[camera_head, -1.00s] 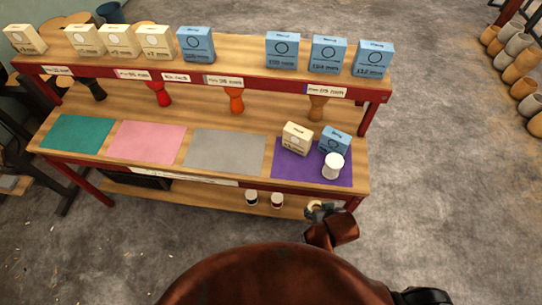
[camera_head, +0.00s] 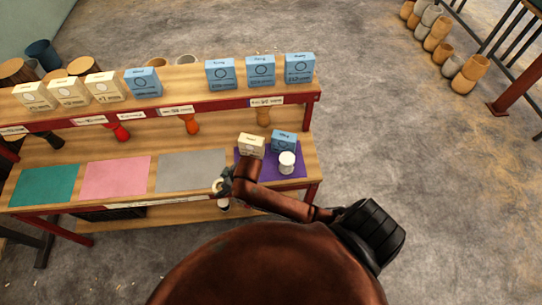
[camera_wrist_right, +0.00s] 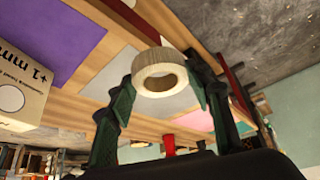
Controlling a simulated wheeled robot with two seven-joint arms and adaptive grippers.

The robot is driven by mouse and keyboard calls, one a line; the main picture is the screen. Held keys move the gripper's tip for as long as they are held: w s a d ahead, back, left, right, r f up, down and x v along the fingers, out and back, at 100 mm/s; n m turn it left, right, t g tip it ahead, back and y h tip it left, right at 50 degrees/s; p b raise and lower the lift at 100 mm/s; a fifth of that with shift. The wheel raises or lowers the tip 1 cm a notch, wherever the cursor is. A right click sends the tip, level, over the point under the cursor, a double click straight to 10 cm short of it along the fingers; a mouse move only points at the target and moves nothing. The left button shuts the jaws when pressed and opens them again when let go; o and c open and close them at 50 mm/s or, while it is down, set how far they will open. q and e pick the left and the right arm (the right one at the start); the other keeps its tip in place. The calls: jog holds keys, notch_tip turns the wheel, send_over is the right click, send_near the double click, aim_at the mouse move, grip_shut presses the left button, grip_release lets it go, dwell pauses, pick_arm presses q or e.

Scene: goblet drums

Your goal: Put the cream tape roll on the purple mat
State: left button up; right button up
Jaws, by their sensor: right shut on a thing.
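The cream tape roll (camera_wrist_right: 160,74) is a thick ring held between the fingers of my right gripper (camera_wrist_right: 162,92) in the right wrist view. In the head view my right gripper (camera_head: 223,184) is at the table's front edge, just left of the purple mat, with the roll (camera_head: 218,186) partly hidden. The purple mat (camera_head: 299,173) lies at the right end of the lower shelf and also shows in the wrist view (camera_wrist_right: 62,30). On it stand a cream box (camera_head: 251,147), a blue box (camera_head: 283,142) and a white spool (camera_head: 287,162). My left gripper is not in view.
Grey (camera_head: 190,168), pink (camera_head: 115,177) and teal (camera_head: 45,185) mats lie left of the purple one. The upper shelf (camera_head: 190,82) carries cream and blue boxes, with drums hanging below. The purple mat's front left part looks free, partly hidden by my arm.

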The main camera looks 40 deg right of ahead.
jog(key=w+d+r+n+p, duration=0.1)
jog(key=w+d+r+p, duration=0.2)
jog(key=r+p, duration=0.1)
jog(key=shift+y, duration=0.3)
jog(key=d+f+p, duration=0.1)
jog(key=d+f, duration=0.1)
jog(key=d, duration=0.2)
jog(key=d+f+p, duration=0.1)
jog(key=d+f, duration=0.2)
jog(key=d, duration=0.1)
jog(key=d+f+p, duration=0.1)
jog(key=d+f, duration=0.1)
jog(key=d, duration=0.3)
jog(key=shift+s+f, duration=0.2)
jog(key=shift+f, duration=0.15)
jog(key=shift+d+f, duration=0.35)
jog(key=shift+f, duration=0.1)
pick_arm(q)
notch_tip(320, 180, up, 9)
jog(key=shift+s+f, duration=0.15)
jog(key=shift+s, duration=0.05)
pick_arm(e)
jog(key=shift+d+f, duration=0.15)
jog(key=shift+f, duration=0.75)
jog(key=shift+d+f, duration=0.1)
jog(key=shift+f, duration=0.8)
jog(key=shift+s, duration=0.1)
jog(key=shift+f, duration=0.15)
jog(key=o, duration=1.2)
jog(key=shift+c, duration=0.2)
